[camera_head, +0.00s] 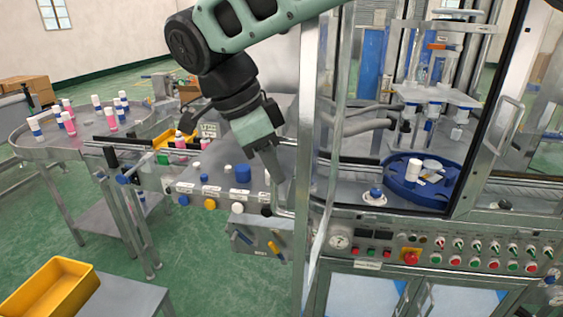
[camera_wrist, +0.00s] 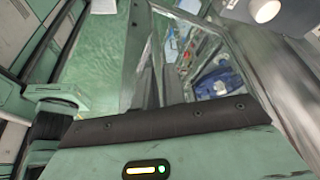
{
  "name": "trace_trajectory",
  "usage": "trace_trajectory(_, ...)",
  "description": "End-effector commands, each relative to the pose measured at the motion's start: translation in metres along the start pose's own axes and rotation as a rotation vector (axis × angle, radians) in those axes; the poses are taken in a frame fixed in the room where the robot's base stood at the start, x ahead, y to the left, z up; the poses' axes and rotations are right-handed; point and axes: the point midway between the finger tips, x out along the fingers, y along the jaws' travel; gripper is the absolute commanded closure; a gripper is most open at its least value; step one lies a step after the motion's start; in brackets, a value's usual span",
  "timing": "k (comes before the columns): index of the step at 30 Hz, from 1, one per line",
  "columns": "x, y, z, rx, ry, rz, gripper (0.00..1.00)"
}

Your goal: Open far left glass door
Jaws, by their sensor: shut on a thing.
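The far left glass door (camera_head: 325,150) stands swung out from the machine's front and is seen nearly edge-on, with a metal frame. Its handle (camera_head: 284,212) is a metal bar on the left side of the frame. My gripper (camera_head: 280,188) points down and is shut on this handle; the fingertips are partly hard to make out. In the wrist view, my gripper (camera_wrist: 160,85) shows beyond the dark wrist edge, and the door's pane and metal frame (camera_wrist: 262,65) fill the right side. The exact grip on the bar is hidden there.
Inside the machine, a blue star wheel (camera_head: 400,188) holds white parts. Another door's handle (camera_head: 507,125) is at right. A button panel (camera_head: 450,250) runs below. A conveyor with a round table (camera_head: 40,148) and a yellow bin (camera_head: 50,290) stand left.

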Motion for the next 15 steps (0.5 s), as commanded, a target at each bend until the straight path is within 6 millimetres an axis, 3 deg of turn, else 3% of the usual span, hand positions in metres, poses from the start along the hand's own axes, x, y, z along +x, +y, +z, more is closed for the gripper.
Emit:
trace_trajectory(12,-0.0002,-0.0021,-0.0008,-0.001,0.001,-0.002,1.00)
trace_trajectory(13,-0.0002,-0.0021,-0.0009,0.000,0.002,-0.002,0.82)
trace_trajectory(15,-0.0002,-0.0021,-0.0009,0.000,0.002,-0.002,0.66)
